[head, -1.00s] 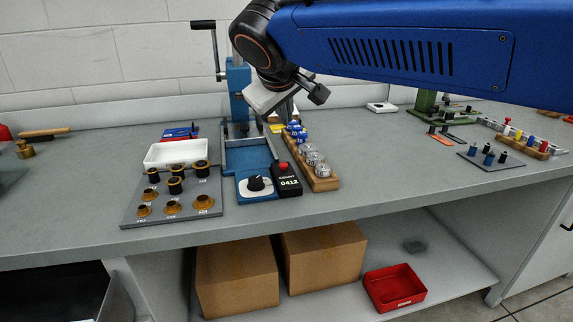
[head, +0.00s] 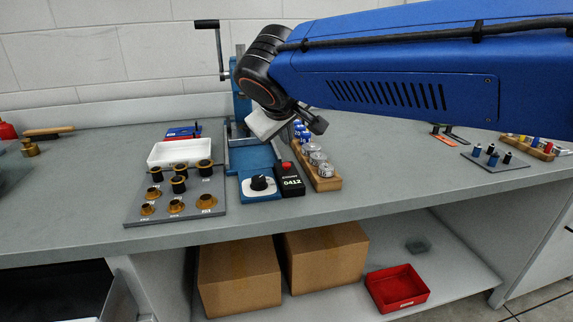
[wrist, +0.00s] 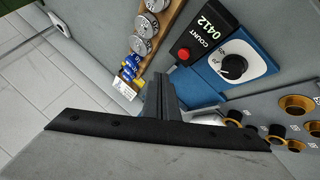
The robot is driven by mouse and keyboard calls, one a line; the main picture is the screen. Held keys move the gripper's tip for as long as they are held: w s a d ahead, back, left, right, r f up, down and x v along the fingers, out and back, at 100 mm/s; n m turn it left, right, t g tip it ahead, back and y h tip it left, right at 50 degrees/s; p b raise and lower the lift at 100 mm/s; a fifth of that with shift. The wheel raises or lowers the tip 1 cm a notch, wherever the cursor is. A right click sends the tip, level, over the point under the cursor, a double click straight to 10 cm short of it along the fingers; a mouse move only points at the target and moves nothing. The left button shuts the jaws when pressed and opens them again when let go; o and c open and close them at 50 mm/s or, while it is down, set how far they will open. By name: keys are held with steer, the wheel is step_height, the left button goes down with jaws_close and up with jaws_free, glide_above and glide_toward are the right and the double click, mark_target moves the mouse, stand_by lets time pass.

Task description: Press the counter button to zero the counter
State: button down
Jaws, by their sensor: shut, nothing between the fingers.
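The counter (head: 291,183) is a black box reading 0412, with a red button (head: 287,165) at its far end. It stands on the bench beside a blue plate with a black dial (head: 259,184). In the wrist view the counter (wrist: 203,27) is at the top right, with its red button (wrist: 184,54) facing the camera. My gripper (wrist: 161,78) is shut and empty. In the wrist view its fingertips lie below and left of the button, apart from it. In the head view the gripper is above and behind the counter, its fingertips not clearly visible.
A wooden rack (head: 327,183) of metal and blue-labelled cylinders stands right of the counter. A blue hand press (head: 240,105) stands behind it. A grey tray of brass-coloured bushings (head: 215,207) and a white bin (head: 160,153) lie left. The bench front edge is clear.

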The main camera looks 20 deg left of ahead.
steer(key=shift+f, duration=1.9)
steer(key=shift+f, duration=0.2)
stand_by(0.6)
steer(key=shift+f, duration=0.15)
steer(key=shift+f, duration=0.5)
stand_by(0.8)
steer(key=shift+r, duration=0.9)
step_height(320, 180, up, 5)
stand_by(0.8)
